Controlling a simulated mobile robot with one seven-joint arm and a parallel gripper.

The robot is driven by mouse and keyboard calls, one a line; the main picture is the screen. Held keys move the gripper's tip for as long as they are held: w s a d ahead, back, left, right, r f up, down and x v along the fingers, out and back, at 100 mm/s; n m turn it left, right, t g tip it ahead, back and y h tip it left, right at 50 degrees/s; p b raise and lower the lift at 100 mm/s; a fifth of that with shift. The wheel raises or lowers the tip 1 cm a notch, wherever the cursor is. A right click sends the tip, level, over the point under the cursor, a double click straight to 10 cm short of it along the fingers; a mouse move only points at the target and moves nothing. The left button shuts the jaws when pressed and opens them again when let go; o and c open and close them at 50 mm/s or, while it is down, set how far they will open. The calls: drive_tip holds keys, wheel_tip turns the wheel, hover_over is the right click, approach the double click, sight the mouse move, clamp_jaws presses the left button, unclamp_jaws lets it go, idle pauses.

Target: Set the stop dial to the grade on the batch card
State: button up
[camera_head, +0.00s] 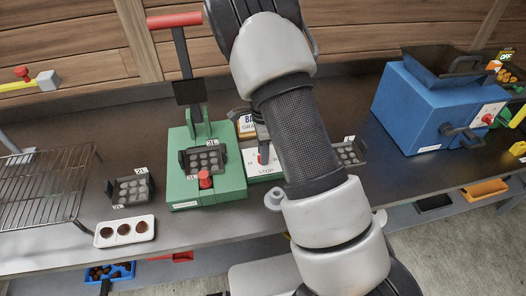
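The stop dial (250,163) is a white face marked STOP on a green block, just right of the green press. A red part stands up near its middle, with a dark rod above it; its setting is not readable. The batch card (244,128) stands behind the dial, with a yellow border and the letters "BA" and "GRA" visible. My arm covers the right of the card and dial, so the grade cannot be read. My gripper is not in view; the arm runs up out of the top edge.
The green press (217,190) has a tall red-handled lever (175,20). A black tray (131,189), white tray (107,233) and wire rack (40,185) are at left. Another black tray (352,152) is right of my arm. A blue machine (405,115) stands at right.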

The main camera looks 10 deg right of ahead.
wheel_tip(320, 180, up, 17)
drive_tip(key=p, duration=0.1)
drive_tip(key=shift+r, duration=0.2)
idle(0.5)
drive_tip(key=s+r+n+t+y+p, duration=0.25)
drive_tip(key=s+r+n, duration=0.55)
drive_tip(key=s+r, duration=0.45)
drive_tip(key=s+r+n+t+h+p, duration=0.2)
drive_tip(key=s+r+n+t, duration=0.1)
drive_tip(key=s+r+n, duration=0.4)
drive_tip(key=s+n, duration=0.3)
drive_tip(key=s, duration=0.3)
drive_tip(key=shift+d+r+p, duration=0.2)
drive_tip(key=shift+p, duration=0.1)
drive_tip(key=shift+h, duration=0.25)
